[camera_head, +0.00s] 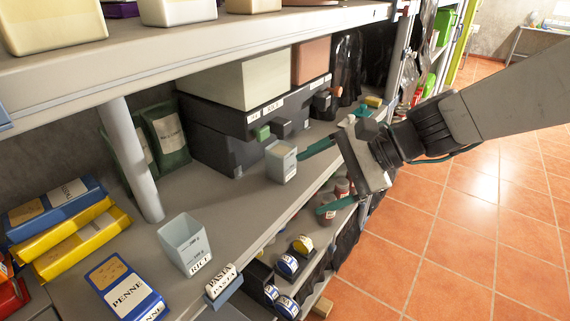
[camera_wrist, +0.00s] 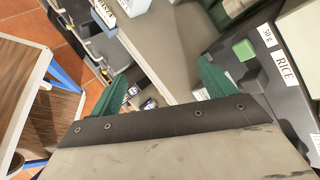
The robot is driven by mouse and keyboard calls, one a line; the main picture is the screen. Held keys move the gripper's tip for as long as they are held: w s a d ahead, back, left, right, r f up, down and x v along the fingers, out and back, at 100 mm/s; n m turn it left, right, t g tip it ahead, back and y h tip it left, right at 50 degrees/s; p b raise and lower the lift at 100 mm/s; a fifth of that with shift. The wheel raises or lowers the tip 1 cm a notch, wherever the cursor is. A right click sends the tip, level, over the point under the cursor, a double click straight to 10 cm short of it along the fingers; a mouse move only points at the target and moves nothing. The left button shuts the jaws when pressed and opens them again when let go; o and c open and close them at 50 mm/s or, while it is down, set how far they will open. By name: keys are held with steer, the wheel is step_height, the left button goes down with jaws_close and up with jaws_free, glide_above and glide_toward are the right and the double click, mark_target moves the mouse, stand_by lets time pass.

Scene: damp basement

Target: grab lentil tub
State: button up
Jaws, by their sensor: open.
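A small pale grey tub (camera_head: 281,164) stands upright on the middle shelf; its label is too small to read, so I cannot confirm that it is the lentil tub. My gripper (camera_head: 310,184) is open and empty to its right, at the shelf's front edge, with its upper green finger close to the tub. In the wrist view my gripper (camera_wrist: 162,72) shows both green fingers apart, with bare shelf between them. A pale sliver beside the right finger may be the tub, mostly hidden.
Dark boxes (camera_head: 228,145) with a rice label stand behind the tub. A small green block (camera_head: 262,133) is near it. Penne packs (camera_head: 124,289) lie at the near left. A shelf post (camera_head: 131,160) and the upper shelf (camera_head: 190,48) bound the space. Bare shelf lies between the tubs.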

mark_target(291, 166)
steer(key=w+f+m+t, duration=0.2)
steer(key=w+f+m, duration=0.1)
steer(key=w+m, duration=0.1)
steer(key=w+f+m+t, duration=0.2)
steer(key=w+m, duration=0.3)
steer(key=w, duration=0.1)
steer(key=w+a+f+m+t, duration=0.1)
steer(key=w+f+m+t, duration=0.1)
steer(key=w+m, duration=0.3)
steer(key=shift+w+f, duration=0.15)
steer(key=shift+f, duration=0.65)
steer(key=shift+w+a+f+m, duration=0.15)
steer(key=shift+w+f+m, duration=0.05)
steer(key=shift+w+m, duration=0.1)
steer(key=shift+x, duration=0.95)
steer(key=x, duration=0.5)
steer(key=shift+w+a+r, duration=0.1)
steer(key=shift+w+r, duration=0.1)
steer(key=shift+r, duration=0.05)
steer(key=c, duration=1.3)
steer(key=shift+c, duration=0.2)
